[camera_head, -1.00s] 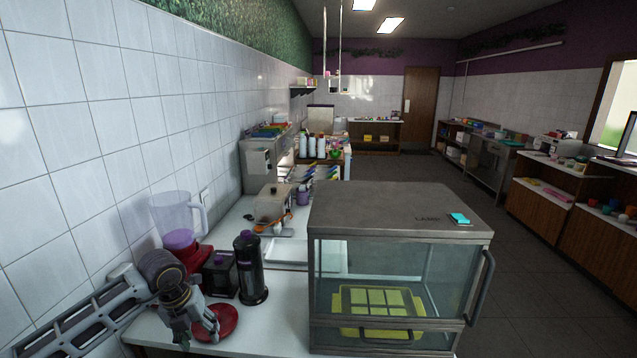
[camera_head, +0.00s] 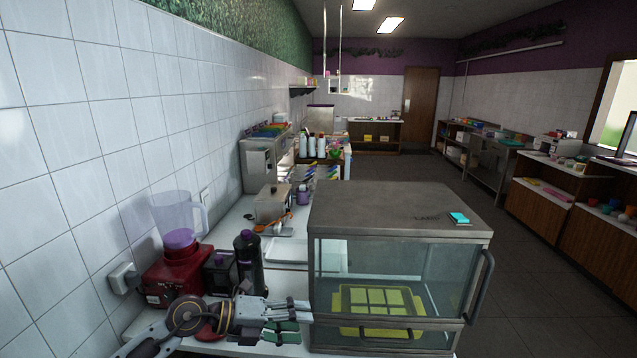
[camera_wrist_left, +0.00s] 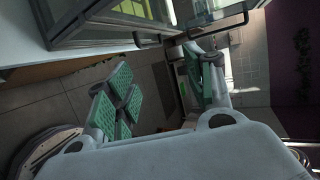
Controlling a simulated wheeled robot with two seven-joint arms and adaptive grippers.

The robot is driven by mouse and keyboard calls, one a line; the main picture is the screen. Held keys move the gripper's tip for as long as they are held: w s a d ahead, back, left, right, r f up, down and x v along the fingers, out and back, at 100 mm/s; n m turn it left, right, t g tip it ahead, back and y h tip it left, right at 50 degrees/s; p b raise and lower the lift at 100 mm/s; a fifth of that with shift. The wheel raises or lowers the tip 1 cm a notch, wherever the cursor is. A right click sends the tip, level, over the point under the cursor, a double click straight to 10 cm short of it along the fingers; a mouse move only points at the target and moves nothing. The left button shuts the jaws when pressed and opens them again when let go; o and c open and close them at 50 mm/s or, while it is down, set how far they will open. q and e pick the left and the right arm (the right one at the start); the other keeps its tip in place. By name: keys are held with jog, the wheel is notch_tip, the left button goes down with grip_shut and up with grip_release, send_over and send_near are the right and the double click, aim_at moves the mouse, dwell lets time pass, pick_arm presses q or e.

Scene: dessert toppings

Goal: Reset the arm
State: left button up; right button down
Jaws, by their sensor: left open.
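My left gripper (camera_head: 293,318) is in the lower middle of the head view, above the front of the white counter. It points right, with its fingertips close to the glass cabinet's lower left corner; I cannot tell the exact gap. It is open and empty, and its green-padded fingers stand apart in the left wrist view (camera_wrist_left: 158,80). My left arm comes in low from the left and partly covers a red round dish (camera_head: 207,334). My right gripper does not show.
The glass cabinet (camera_head: 400,210), holding a yellow tray (camera_head: 345,325), stands right of the gripper. A red blender (camera_head: 172,275), a black box (camera_head: 220,272) and a black bottle (camera_head: 248,262) stand behind the arm. A white tray (camera_head: 287,250) lies farther back.

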pick_arm(q)
notch_tip(320, 180, up, 12)
jog(key=w+n+t+h, duration=0.3)
jog(key=n+t, duration=0.7)
jog(key=w+a+f+n+t+y, duration=0.1)
jog(key=w+a+n+t+y, duration=0.1)
jog(key=a+n+t+y, duration=0.55)
jog(key=s+a+f+n+g+y, duration=0.3)
jog(key=a+f+n+g+y, duration=0.3)
jog(key=a+f+n+y, duration=0.55)
jog(key=s+d+f+n+g+h, duration=0.25)
jog(key=s+f+g, duration=0.95)
jog(key=s+f, duration=0.8)
jog(key=s+f+g, duration=0.1)
jog(key=s+f, duration=0.2)
jog(key=f, duration=2.9)
jog(key=s+a+f, duration=0.2)
jog(key=s+f, duration=0.8)
jog(key=s, duration=0.1)
jog(key=s+a+f+g, duration=0.1)
jog(key=s+a+f, duration=0.1)
jog(key=s+f, duration=0.8)
jog(key=shift+s+a, duration=0.35)
jog(key=shift+s, duration=0.5)
